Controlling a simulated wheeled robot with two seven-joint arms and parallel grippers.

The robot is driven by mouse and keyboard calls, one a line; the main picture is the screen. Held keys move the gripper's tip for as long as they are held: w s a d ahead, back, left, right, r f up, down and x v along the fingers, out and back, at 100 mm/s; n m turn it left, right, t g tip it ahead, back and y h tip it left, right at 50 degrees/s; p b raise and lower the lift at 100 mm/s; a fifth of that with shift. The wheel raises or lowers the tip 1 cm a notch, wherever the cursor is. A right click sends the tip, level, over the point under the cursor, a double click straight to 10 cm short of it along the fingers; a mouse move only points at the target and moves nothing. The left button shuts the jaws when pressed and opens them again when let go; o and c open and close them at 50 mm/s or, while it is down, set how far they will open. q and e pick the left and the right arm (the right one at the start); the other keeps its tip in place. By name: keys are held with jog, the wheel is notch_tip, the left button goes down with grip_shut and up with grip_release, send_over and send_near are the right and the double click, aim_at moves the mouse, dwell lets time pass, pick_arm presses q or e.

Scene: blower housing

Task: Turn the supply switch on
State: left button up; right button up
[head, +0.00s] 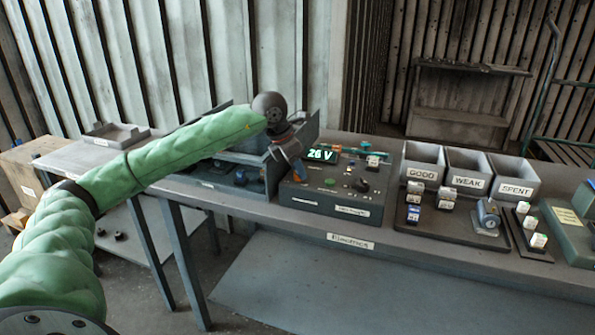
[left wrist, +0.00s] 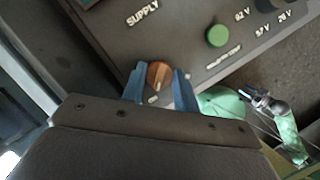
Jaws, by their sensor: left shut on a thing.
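The supply switch (left wrist: 159,74) is an orange-brown round knob on the grey panel, near the printed word SUPPLY in the left wrist view. My left gripper (left wrist: 160,86) is shut on the knob, one blue finger on each side. A white mark shows at the knob's lower edge.
Bins marked GOOD (head: 421,173), WEAK (head: 467,181) and SPENT (head: 514,190) stand to the right, behind small blocks on dark trays. A grey open bin (head: 238,172) stands left of the box.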

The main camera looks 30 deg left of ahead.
jog(key=shift+f, duration=0.2)
pick_arm(q)
jog(key=o, duration=1)
jog(key=shift+c, duration=0.2)
jog(key=shift+r, duration=0.1)
jog(key=shift+s+a+r, duration=0.15)
jog(key=shift+r, duration=0.2)
jog(key=b+v, duration=0.1)
jog(key=v, duration=0.4)
jog(key=shift+s+a+r, duration=0.1)
jog(key=shift+s+r, duration=0.05)
jog(key=shift+r, duration=0.2)
jog(key=shift+s+a+r, duration=0.1)
jog(key=shift+s+r, duration=0.1)
jog(key=shift+r, duration=0.3)
pick_arm(e)
notch_tip(320, 180, down, 4)
jog(key=shift+a+r+t, duration=0.1)
jog(key=shift+t, duration=0.2)
